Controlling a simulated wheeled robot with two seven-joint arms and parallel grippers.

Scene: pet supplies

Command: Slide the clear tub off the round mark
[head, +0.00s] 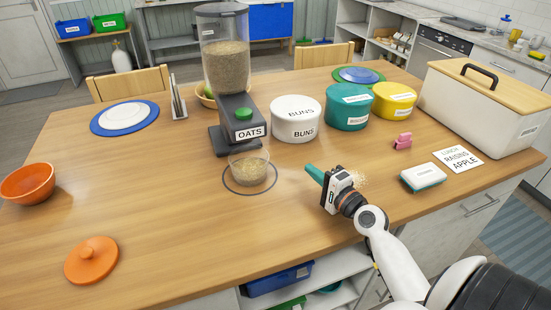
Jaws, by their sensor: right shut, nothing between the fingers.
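The clear tub (249,165), holding oat-coloured grains, stands upright on the table in front of the oats dispenser (244,138). The round mark (250,193) is a thin dark ring on the wood; the tub stands inside it, towards its back, and the ring's front edge shows. My right gripper (313,173), with green fingers, is shut and empty. It is to the right of the tub, pointing left towards it, with a gap of bare table between them. My left gripper is not in view.
White, teal and yellow canisters (296,119) stand behind my right gripper. A large white bin (480,112), a card (457,160) and a small box (423,177) are to the right. An orange bowl (28,183) and orange lid (92,260) lie left. Table left of the mark is clear.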

